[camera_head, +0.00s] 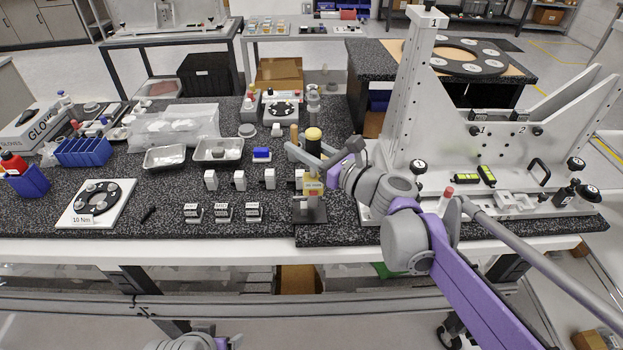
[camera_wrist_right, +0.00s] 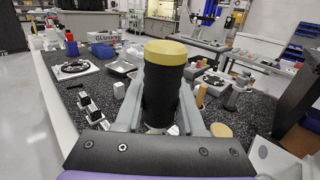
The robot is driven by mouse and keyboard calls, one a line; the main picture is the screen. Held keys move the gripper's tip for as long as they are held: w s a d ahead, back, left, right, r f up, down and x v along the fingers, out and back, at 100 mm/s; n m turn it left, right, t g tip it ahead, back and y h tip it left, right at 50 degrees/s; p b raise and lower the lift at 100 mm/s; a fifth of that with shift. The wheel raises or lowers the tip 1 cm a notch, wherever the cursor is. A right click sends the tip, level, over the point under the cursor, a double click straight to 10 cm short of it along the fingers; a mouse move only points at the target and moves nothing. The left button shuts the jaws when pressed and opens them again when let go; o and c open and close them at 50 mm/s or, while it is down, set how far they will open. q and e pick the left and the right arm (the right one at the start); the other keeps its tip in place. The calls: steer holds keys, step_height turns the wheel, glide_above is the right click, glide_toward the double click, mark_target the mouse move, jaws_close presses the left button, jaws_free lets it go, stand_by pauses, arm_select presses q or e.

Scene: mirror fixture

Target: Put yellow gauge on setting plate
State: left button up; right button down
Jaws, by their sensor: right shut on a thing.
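The yellow gauge, a dark cylinder with a yellow cap, stands upright in my right gripper; its cap (camera_head: 313,134) shows in the head view. In the right wrist view the gauge (camera_wrist_right: 160,92) fills the space between the two grey fingers. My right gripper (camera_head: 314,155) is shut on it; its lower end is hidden. Below it in the head view is a small block with a yellow and red label (camera_head: 313,187), above a dark flat plate (camera_head: 310,213), perhaps the setting plate. I cannot tell whether the gauge touches anything beneath. My left gripper is not in view.
A tall grey fixture (camera_head: 405,110) stands to the right. White blocks (camera_head: 240,181) and small dark blocks (camera_head: 222,211) stand left of the gauge. Metal trays (camera_head: 217,150) lie behind them. A wooden-coloured peg (camera_head: 294,134) is close beside the gauge. The table front is partly clear.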

steer(key=shift+f+b, duration=1)
steer(key=shift+f, duration=0.7)
stand_by(0.5)
steer(key=shift+c, duration=2.2)
jaws_free()
steer(key=shift+s+d, duration=0.1)
steer(key=v, duration=1)
steer(key=shift+s+d, duration=0.2)
steer(key=shift+s, duration=0.05)
steer(key=shift+r, duration=0.1)
